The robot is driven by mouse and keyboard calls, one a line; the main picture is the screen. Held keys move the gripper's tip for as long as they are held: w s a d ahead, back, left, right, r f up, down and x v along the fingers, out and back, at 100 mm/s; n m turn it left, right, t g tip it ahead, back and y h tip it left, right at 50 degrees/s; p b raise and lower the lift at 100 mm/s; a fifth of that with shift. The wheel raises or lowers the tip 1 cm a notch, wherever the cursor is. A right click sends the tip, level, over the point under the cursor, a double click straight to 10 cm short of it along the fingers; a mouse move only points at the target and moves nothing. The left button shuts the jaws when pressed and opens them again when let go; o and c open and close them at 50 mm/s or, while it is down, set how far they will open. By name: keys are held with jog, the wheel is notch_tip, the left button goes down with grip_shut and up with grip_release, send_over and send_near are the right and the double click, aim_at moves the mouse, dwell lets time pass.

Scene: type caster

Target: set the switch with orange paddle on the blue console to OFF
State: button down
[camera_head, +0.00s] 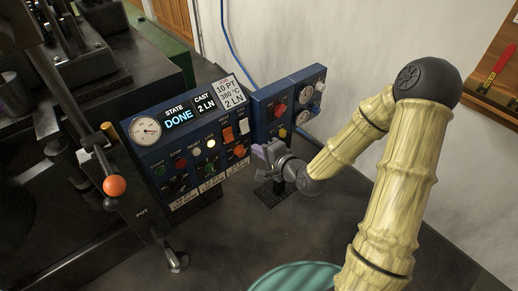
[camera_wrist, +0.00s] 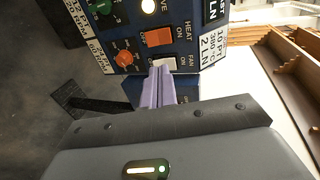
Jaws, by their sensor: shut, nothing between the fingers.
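The blue console (camera_head: 205,178) stands on the dark bench with gauges, lamps, buttons and switches on its face. The switch with the orange paddle (camera_wrist: 157,37) is labelled HEAT; it also shows in the head view (camera_head: 228,134). I cannot tell for sure which way its paddle is tipped. A white-paddled switch (camera_wrist: 164,63) labelled FAN sits beside it. My gripper (camera_wrist: 159,72) has its lavender fingers shut with nothing between them. The fingertips are close to the FAN switch in the wrist view, partly covering its surroundings; I cannot tell whether they touch. In the head view my gripper (camera_head: 259,152) is right of these switches.
An orange knob (camera_wrist: 123,58) and a green knob (camera_wrist: 101,8) are near the switches. A smaller blue panel (camera_head: 288,104) with a red control adjoins on the right. An orange-balled lever (camera_head: 115,186) stands at left. A teal round object (camera_head: 295,278) is in front.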

aim_at(231, 138)
dwell(0.4)
jog(key=shift+s+d+f+n+p, duration=0.2)
jog(key=shift+n+p, duration=0.65)
jog(key=shift+n, duration=2.2)
jog(key=shift+w+a+f+n+p, duration=0.2)
jog(key=shift+n+p, duration=0.7)
jog(key=shift+n, duration=2.1)
jog(key=shift+s+d+f+n+p, duration=0.1)
jog(key=shift+f+n+p, duration=0.5)
jog(key=shift+n, duration=2.45)
jog(key=shift+r, duration=0.25)
jog(key=x, duration=1.4)
